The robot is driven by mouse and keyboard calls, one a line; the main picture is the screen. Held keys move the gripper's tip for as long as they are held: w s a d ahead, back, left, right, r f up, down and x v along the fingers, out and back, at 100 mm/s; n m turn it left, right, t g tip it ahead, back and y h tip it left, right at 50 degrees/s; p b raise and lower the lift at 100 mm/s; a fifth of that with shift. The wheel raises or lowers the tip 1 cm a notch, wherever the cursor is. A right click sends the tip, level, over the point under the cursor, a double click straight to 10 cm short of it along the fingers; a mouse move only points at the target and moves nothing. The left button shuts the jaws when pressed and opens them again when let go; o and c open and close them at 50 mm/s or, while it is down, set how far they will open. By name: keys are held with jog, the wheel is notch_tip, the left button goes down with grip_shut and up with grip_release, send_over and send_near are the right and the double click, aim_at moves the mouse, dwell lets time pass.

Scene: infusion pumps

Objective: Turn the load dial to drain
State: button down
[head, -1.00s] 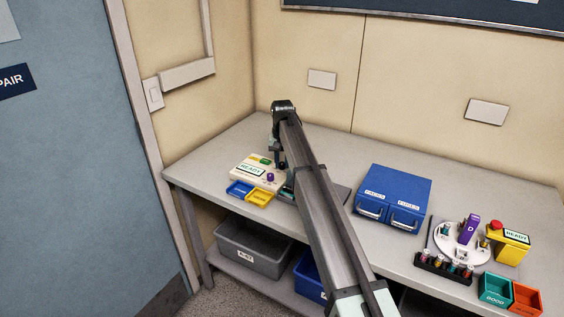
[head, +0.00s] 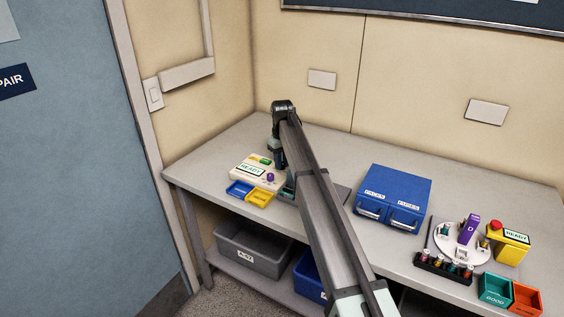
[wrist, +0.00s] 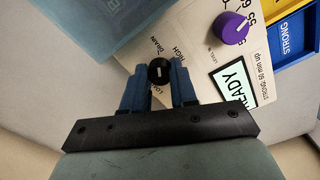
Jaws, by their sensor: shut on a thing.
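In the wrist view the load dial (wrist: 158,72) is a small black knob with a white mark. It stands on the cream panel of the pump unit (wrist: 195,75), among the printed words DRAIN, HIGH and LOW. The two blue fingers of my gripper (wrist: 159,80) are shut on the dial, one on each side. The white mark runs roughly up and down in this view; which word it points to I cannot tell surely. In the head view my gripper (head: 281,163) is over the right part of the pump unit (head: 245,176), and the dial is hidden.
A purple dial (wrist: 232,27) and a READY display (wrist: 233,85) are close by on the panel. A blue tray (head: 239,188) and a yellow tray (head: 260,197) lie in front. A blue drawer cabinet (head: 395,190) stands to the right on the grey bench (head: 350,145).

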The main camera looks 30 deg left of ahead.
dwell(0.4)
jog(key=c, duration=0.9)
grip_release()
notch_tip(320, 180, up, 14)
jog(key=shift+f, duration=0.1)
